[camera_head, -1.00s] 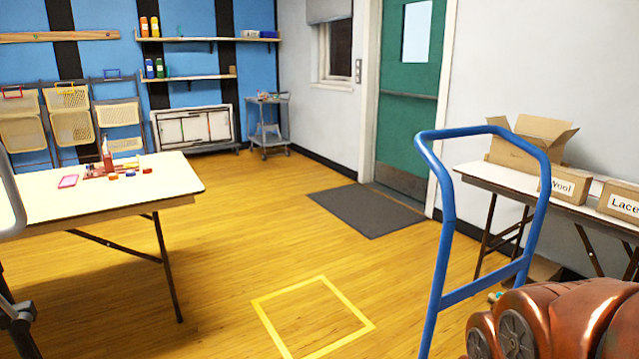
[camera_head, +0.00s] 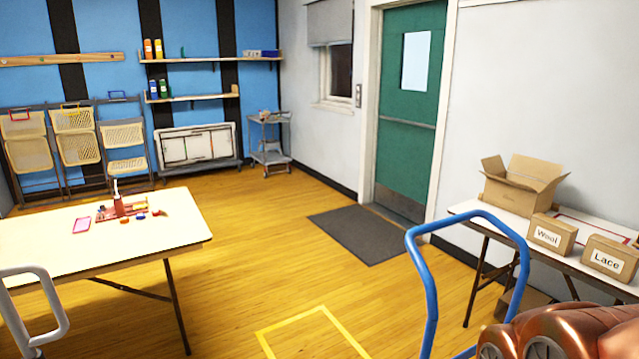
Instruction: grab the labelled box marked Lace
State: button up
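The box labelled Lace (camera_head: 609,262) is a small brown cardboard box with a white label. It stands on the folding table (camera_head: 470,207) at the right edge of the picture, its label facing me. The similar box labelled Wool (camera_head: 552,233) stands just left of it, with a small gap between them. Copper-coloured rounded parts of my arm fill the bottom right corner, below and in front of the Lace box. My gripper's fingers do not show.
A blue tubular handle (camera_head: 413,262) rises in front of the right table. An open carton (camera_head: 520,186) stands behind the Wool box. A cream table (camera_head: 40,225) with craft items is at left, and a grey metal handle (camera_head: 62,318) is near it.

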aim_at(617, 261)
jog(key=z, duration=2.65)
jog(key=i, duration=2.4)
jog(key=u, duration=2.75)
jog(key=i, duration=0.25)
jog(key=z, duration=0.05)
